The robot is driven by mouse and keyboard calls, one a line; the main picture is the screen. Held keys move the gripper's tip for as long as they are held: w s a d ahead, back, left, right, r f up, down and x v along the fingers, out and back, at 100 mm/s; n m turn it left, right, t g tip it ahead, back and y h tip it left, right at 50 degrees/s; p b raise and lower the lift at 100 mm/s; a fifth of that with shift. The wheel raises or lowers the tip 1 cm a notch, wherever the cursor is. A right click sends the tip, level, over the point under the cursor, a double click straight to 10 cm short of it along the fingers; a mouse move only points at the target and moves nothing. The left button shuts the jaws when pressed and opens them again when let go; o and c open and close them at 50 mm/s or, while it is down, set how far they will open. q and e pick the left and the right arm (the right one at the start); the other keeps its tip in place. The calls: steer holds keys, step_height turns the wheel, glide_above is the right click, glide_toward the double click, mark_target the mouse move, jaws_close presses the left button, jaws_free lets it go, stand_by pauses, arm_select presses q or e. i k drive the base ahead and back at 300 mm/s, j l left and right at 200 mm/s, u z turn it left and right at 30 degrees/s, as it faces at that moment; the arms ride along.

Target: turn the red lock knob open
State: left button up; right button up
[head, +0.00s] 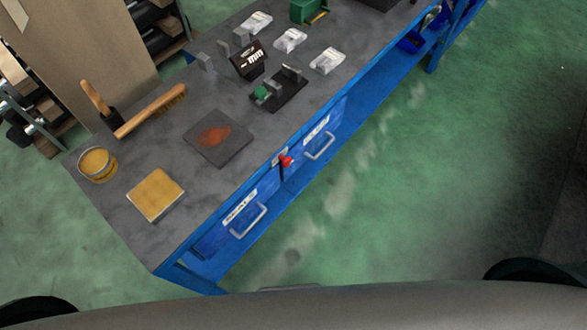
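The red lock knob (286,161) sits on the blue front of the workbench, between two drawers, just below the edge of the grey top. A small pale plate is beside it and a dark, narrow part hangs below it. The knob is small here, so I cannot tell which way it is turned. The left drawer (232,228) and the right drawer (317,144) each have a pale bar handle and a white label, and both look shut. Neither of my grippers is in view.
On the grey benchtop (122,222) are a yellow tin (98,164), a tan sponge-like block (155,194), a wooden-handled brush (150,110), a stained dark plate (218,138) and several clear packs. Green floor (400,220) in front of the drawers is clear.

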mark_target(286, 163)
steer(key=l+u, duration=0.15)
steer(key=u, duration=0.25)
steer(key=l+u, duration=0.2)
steer(key=u, duration=0.2)
steer(key=l+u, duration=0.2)
steer(key=u, duration=0.15)
steer(key=l+u, duration=0.15)
steer(key=u, duration=0.25)
steer(key=k+l+u, duration=0.15)
steer(key=l, duration=0.35)
steer(key=k+l+u, duration=0.15)
steer(key=l, duration=0.3)
steer(key=k+l+u, duration=0.1)
steer(key=k+l, duration=0.25)
steer(key=k+l+u, duration=0.15)
steer(key=l, duration=0.4)
steer(key=k, duration=0.1)
